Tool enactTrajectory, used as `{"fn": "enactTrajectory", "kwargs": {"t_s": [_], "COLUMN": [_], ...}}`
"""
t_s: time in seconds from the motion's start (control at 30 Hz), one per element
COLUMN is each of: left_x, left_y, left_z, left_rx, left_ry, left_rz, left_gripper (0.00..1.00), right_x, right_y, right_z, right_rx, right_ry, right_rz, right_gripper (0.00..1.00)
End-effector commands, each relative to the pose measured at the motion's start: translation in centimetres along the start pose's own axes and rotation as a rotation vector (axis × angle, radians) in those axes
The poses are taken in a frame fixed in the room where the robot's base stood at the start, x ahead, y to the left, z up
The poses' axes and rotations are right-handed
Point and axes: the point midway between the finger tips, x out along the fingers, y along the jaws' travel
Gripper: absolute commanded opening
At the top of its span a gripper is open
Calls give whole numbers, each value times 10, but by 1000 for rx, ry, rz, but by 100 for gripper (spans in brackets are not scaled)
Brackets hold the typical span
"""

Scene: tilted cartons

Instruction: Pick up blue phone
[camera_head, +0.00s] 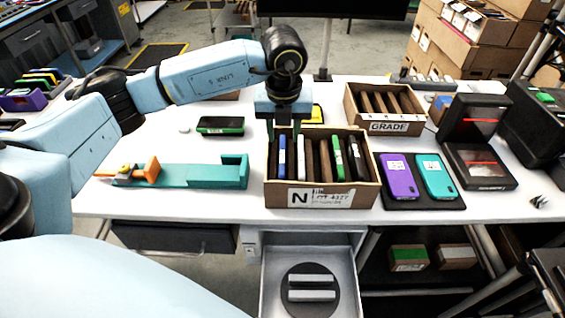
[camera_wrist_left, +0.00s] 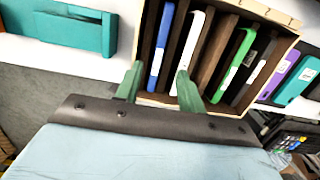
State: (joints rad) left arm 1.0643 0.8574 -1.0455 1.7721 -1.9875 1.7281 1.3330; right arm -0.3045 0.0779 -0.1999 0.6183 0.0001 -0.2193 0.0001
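The blue phone (camera_head: 282,157) stands on edge in the leftmost slot of the open carton marked N (camera_head: 273,187). In the left wrist view the blue phone (camera_wrist_left: 161,45) shows beyond and between my fingertips. My left gripper (camera_head: 284,129) is above the back left part of that carton, pointing down. In the left wrist view its two green fingers (camera_wrist_left: 158,82) are apart, with nothing visibly held. A white phone (camera_head: 301,157) stands just right of the blue one. A green phone (camera_head: 337,157) and a dark one (camera_head: 355,159) stand further right. My right gripper is not in view.
A teal fixture (camera_head: 215,175) lies left of the carton. Purple (camera_head: 398,177) and teal (camera_head: 435,177) phones lie on a dark mat at right. A GRADE carton (camera_head: 388,127) stands behind. A green-edged phone (camera_head: 220,126) lies at back left. An open drawer (camera_head: 268,285) is below.

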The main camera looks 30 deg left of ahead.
Motion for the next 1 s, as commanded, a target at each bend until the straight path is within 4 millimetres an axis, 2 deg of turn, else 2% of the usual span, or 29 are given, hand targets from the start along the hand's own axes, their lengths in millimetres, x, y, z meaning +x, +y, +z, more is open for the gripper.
{"fn": "enactTrajectory", "kwargs": {"t_s": [0.23, 0.5, 0.8, 0.83, 1.0], "left_x": [20, 58, 64, 64, 64], "left_y": [1, 3, 3, 3, 3], "left_z": [-1, -1, -1, -1, -1], "left_rx": [2, 1, 3, 3, 3], "left_ry": [1, 3, 1, 1, 1], "left_rz": [0, -1, -2, -2, -2], "left_gripper": [39, 39, 39, 38, 16], "right_x": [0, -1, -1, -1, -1], "right_y": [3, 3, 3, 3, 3], "right_z": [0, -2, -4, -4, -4], "right_rx": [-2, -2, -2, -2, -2], "right_ry": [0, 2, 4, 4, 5], "right_rz": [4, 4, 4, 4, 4], "right_gripper": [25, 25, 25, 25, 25]}}
